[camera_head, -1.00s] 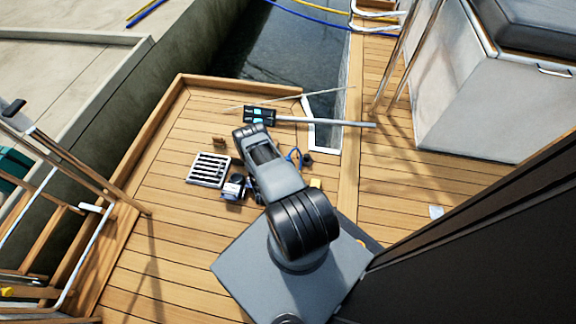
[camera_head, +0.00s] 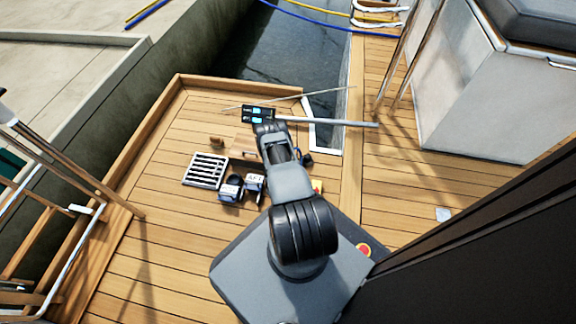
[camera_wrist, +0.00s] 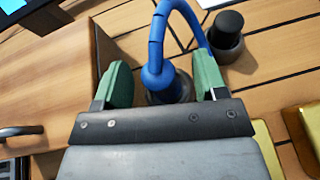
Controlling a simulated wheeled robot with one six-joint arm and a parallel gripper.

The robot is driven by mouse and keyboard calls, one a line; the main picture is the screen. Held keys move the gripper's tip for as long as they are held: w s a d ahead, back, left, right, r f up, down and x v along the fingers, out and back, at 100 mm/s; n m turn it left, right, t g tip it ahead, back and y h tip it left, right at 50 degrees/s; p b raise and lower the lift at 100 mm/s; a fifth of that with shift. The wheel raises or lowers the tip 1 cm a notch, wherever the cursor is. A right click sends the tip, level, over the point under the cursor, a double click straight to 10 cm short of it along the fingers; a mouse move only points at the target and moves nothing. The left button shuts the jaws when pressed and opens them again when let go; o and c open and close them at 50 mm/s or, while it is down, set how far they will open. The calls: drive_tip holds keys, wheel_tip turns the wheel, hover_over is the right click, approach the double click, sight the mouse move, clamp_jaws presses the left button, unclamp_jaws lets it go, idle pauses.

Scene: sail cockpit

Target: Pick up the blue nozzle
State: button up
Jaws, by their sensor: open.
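The blue nozzle (camera_wrist: 157,48) is a curved blue tube with a ring-like collar, above a dark round base on the planks. In the wrist view it rises between the green fingertips of my gripper (camera_wrist: 163,80). My gripper is open, with one finger on each side of the nozzle's lower part. A gap shows on both sides, and I see no finger closed on it. The nozzle's lowest part is partly hidden by the gripper body. In the head view my arm hides the gripper and most of the nozzle.
A wooden box (camera_wrist: 60,75) stands close on the left. A dark round knob (camera_wrist: 228,38) is just right of the nozzle, and a yellow block (camera_wrist: 302,125) lies lower right. The head view shows a grate (camera_head: 206,171), two dark devices, and a long pole (camera_head: 330,122).

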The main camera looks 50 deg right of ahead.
drive_tip(key=shift+w+d+f, duration=0.15)
drive_tip(key=shift+d+f, duration=0.05)
drive_tip(key=shift+d, duration=0.2)
drive_tip(key=shift+c, duration=0.4)
drive_tip(key=c, duration=1)
drive_tip(key=shift+r, duration=0.2)
